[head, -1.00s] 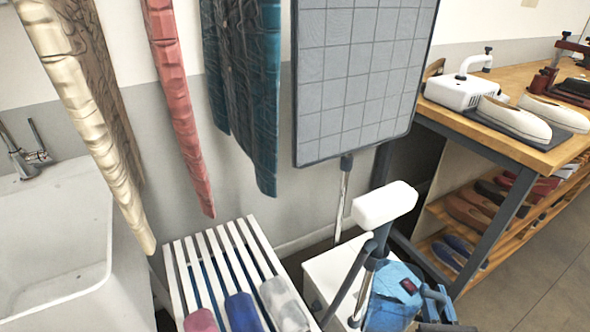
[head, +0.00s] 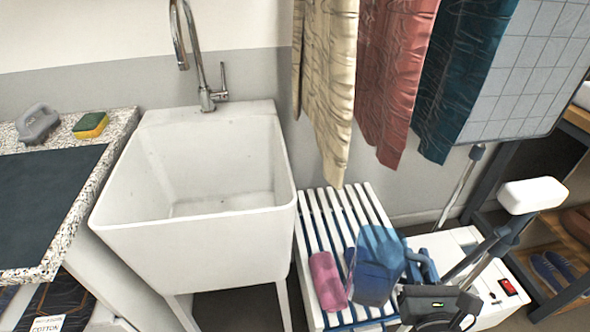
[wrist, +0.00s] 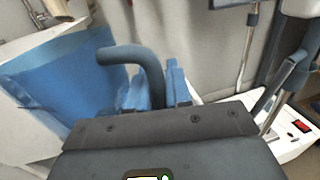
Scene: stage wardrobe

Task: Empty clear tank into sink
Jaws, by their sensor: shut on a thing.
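The clear tank (head: 376,268) looks blue and see-through, with a dark curved handle. My gripper (head: 422,266) is shut on the tank at its handle and holds it in front of the slatted rack, right of the sink. In the wrist view the tank (wrist: 62,85) fills the left side, and my gripper (wrist: 155,92) is at the handle. I cannot make out whether liquid is inside the tank. The white sink (head: 185,248) stands left of centre in the head view, its basin open, under a tall chrome faucet (head: 207,95).
A speckled counter (head: 125,128) with a sponge (head: 91,125) adjoins the sink's left. Cream, red and teal fabrics (head: 390,90) hang behind the rack. The white slatted rack (head: 312,215) holds a pink roll (head: 327,280). A white box (head: 470,245) stands at right.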

